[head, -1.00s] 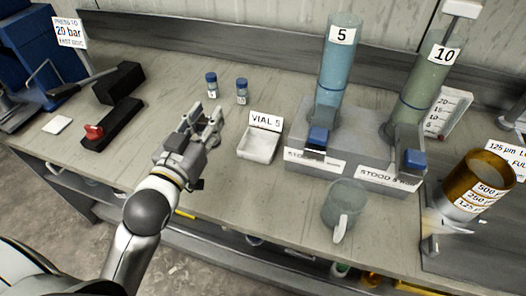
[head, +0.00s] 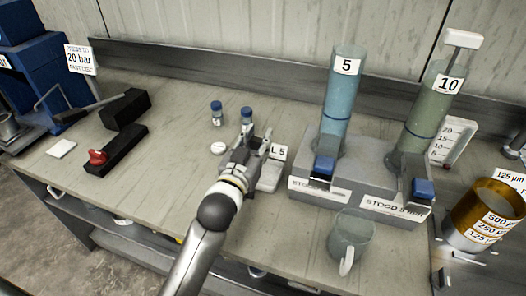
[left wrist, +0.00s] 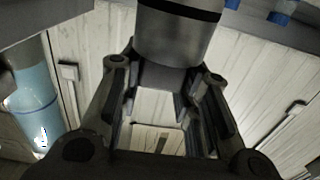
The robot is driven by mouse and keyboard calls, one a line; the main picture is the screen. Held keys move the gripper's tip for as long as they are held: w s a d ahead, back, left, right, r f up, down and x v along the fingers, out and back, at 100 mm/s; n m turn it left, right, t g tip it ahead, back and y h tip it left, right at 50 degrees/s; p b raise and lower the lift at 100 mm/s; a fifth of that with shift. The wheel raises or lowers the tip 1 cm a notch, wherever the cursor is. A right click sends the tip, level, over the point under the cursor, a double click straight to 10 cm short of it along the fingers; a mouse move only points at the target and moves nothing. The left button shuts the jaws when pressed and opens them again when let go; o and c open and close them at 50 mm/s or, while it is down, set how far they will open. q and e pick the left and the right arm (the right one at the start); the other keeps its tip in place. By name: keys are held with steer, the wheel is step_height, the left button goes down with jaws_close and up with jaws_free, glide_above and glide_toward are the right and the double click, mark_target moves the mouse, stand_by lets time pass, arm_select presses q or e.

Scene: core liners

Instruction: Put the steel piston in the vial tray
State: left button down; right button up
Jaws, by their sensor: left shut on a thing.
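My left gripper (head: 257,146) is over the left part of the vial tray (head: 270,180) in the head view. It hides much of the pale tray and part of the "VIAL 5" label (head: 279,152). In the left wrist view the steel piston (left wrist: 172,38), a grey metal cylinder with a black band, sits at the fingertips of the gripper (left wrist: 162,85), which is shut on it. In the head view the piston is hidden or too small to tell. My right gripper is not in view.
Two blue-capped vials (head: 217,112) (head: 246,116) and a small pale disc (head: 218,148) lie behind and left of the gripper. The stand (head: 345,185) with tubes 5 and 10 is right of the tray. A clear mug (head: 350,238) stands in front of it.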

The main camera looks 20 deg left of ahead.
arm_select(q)
steer(key=shift+w+d+f, duration=0.5)
steer(key=shift+w+f, duration=0.1)
steer(key=shift+f, duration=0.2)
step_height(320, 180, down, 3)
steer(key=shift+r, duration=0.1)
steer(key=shift+f, duration=0.2)
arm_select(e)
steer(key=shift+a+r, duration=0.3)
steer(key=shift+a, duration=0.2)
